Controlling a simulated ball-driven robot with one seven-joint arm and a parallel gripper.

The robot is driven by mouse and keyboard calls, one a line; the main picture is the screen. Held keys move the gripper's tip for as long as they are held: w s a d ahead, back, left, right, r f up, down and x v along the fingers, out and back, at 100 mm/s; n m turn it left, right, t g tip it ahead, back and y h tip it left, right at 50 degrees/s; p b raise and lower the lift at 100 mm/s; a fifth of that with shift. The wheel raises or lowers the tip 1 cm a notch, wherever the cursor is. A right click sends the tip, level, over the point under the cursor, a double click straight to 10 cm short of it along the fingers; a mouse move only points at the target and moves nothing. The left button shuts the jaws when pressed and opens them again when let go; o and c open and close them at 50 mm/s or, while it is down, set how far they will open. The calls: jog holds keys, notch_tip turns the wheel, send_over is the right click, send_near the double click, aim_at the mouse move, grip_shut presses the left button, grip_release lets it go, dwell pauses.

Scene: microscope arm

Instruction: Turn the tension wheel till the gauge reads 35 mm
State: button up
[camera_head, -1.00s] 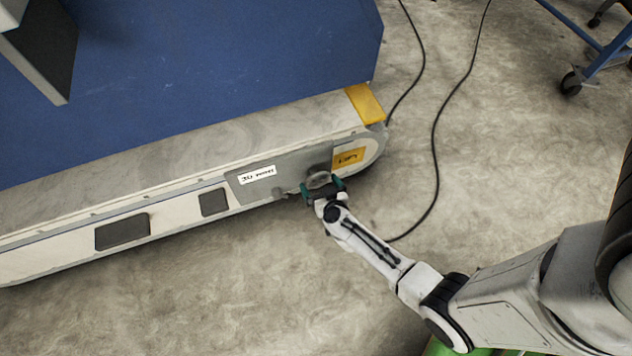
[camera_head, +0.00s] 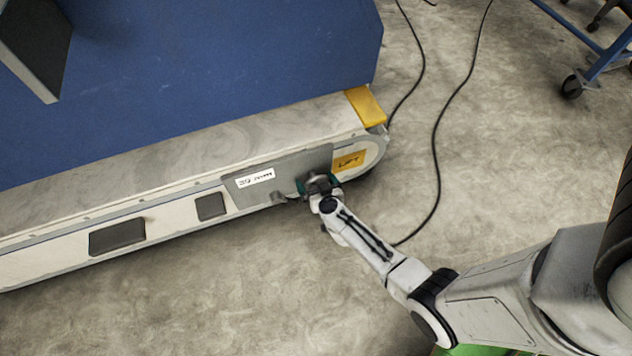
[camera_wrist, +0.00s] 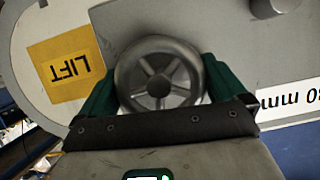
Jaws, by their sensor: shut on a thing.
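The tension wheel (camera_wrist: 159,77) is a dark grey spoked handwheel on the grey side panel of the machine. In the wrist view it sits between the teal fingers of my gripper (camera_wrist: 160,88), which are shut on its rim from both sides. In the head view my gripper (camera_head: 318,184) is at the panel, mostly covering the wheel. The gauge is a white label (camera_head: 255,178) left of the wheel. It appears to read 30 mm, though the digits are small. It also shows upside down and cut off at the right of the wrist view (camera_wrist: 288,100).
A yellow LIFT label (camera_head: 348,161) is right of the wheel. A dark knob (camera_head: 279,198) sticks out just left of my gripper. A black cable (camera_head: 437,150) lies on the floor at right. A blue wheeled frame (camera_head: 600,60) stands at upper right. The front floor is clear.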

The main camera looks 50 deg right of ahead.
jog(key=shift+r+n+p, duration=0.1)
jog(key=shift+n+p, duration=0.2)
jog(key=shift+p, duration=0.15)
jog(key=shift+n+g+h+p, duration=0.3)
jog(key=shift+n+h+p, duration=0.1)
jog(key=shift+p, duration=0.15)
jog(key=shift+n+g+h+p, duration=0.3)
jog(key=shift+n+h+p, duration=0.2)
jog(key=shift+n+p, duration=0.3)
jog(key=shift+f+n+g+h, duration=0.25)
jog(key=shift+n+h, duration=0.55)
jog(key=shift+n, duration=0.4)
jog(key=shift+n+g+h+b, duration=0.35)
jog(key=shift+n+h+b, duration=0.35)
jog(key=shift+n, duration=0.4)
jog(key=shift+r, duration=0.1)
jog(key=o, duration=0.6)
jog(key=shift+a, duration=0.1)
